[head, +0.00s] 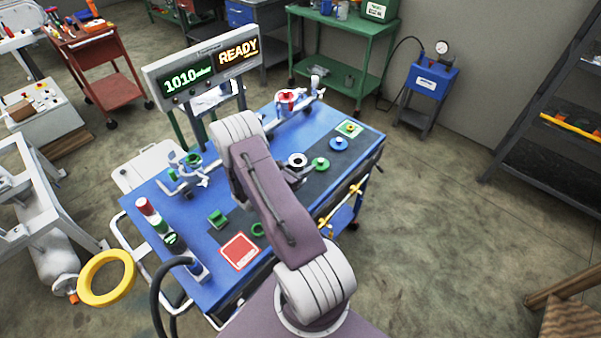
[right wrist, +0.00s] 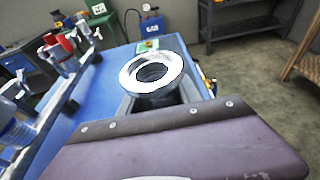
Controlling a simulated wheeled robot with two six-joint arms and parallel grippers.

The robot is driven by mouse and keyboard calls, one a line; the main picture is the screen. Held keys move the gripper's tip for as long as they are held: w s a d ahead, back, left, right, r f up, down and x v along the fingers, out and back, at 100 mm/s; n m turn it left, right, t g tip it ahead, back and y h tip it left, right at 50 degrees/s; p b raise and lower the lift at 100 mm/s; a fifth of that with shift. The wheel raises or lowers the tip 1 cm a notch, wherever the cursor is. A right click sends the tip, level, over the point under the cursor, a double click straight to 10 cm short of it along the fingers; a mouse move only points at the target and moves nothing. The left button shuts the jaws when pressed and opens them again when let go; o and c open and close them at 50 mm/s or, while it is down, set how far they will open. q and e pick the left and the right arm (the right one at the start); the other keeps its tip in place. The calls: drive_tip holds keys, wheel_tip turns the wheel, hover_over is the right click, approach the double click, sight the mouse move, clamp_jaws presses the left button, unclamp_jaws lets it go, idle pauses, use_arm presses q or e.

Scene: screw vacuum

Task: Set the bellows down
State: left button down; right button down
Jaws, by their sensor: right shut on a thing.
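The bellows (head: 297,154) shows in the head view as a pale metal ring around a dark opening, over the dark strip on the blue table (head: 190,212). In the right wrist view its bright flange (right wrist: 133,77) faces up, with a ringed inside, and it looks about upright. My right gripper (head: 293,172) is shut on the bellows below this flange. Its fingers are mostly hidden by my arm and the flange. I cannot tell whether the bellows' lower end touches the table. My left gripper is out of view.
Green (head: 321,165) and blue (head: 339,144) round parts lie right of the bellows. Metal pipework with a red part (head: 287,97) stands behind, more fittings (head: 190,170) at the left. A display (head: 207,72) reads 1010 and READY. A red square (head: 239,251) marks the front.

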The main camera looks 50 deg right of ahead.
drive_tip(key=shift+w+f, duration=0.35)
drive_tip(key=shift+w, duration=0.3)
wheel_tip(320, 180, down, 4)
drive_tip(key=shift+f, duration=0.1)
drive_tip(key=shift+f, duration=0.1)
drive_tip(key=c, duration=0.8)
unclamp_jaws()
drive_tip(key=shift+c, duration=0.2)
